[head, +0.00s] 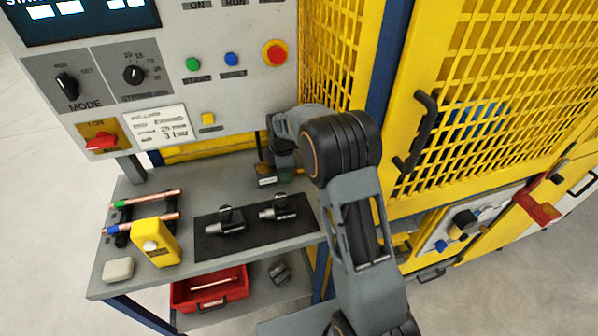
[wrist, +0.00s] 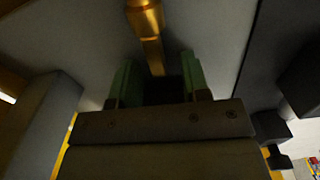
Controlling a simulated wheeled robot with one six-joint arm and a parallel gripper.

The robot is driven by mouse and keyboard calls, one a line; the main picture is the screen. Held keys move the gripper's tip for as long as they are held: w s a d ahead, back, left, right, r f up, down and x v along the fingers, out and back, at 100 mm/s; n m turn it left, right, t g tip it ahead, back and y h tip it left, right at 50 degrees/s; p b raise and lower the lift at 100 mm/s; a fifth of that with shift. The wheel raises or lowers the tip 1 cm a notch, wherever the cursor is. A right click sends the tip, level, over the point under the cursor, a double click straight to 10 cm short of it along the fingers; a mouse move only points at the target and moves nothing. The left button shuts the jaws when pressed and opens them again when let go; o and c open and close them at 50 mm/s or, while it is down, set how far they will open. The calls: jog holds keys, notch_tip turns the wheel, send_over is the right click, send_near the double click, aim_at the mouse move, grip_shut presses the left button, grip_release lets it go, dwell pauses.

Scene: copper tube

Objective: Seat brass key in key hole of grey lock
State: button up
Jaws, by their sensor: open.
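My gripper (head: 268,180) is low over the back right of the grey table in the head view. In the wrist view its two green-padded fingers (wrist: 159,75) stand apart. A brass piece (wrist: 146,17), which looks like the brass key, has a narrow shaft reaching down into the gap between the fingers, with space on both sides. In the head view a small brass-coloured bit (head: 262,168) shows beside my gripper, mostly hidden by it. I cannot make out the grey lock or its key hole for sure in either view.
The table (head: 150,285) holds copper tubes (head: 150,220), a yellow device (head: 156,243) and a black mat (head: 215,250) with two tools. A control panel (head: 170,75) stands behind. A yellow mesh door with a black handle (head: 417,130) is close on the right. A red bin (head: 210,290) sits below.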

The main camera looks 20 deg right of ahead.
grip_shut()
dwell(0.5)
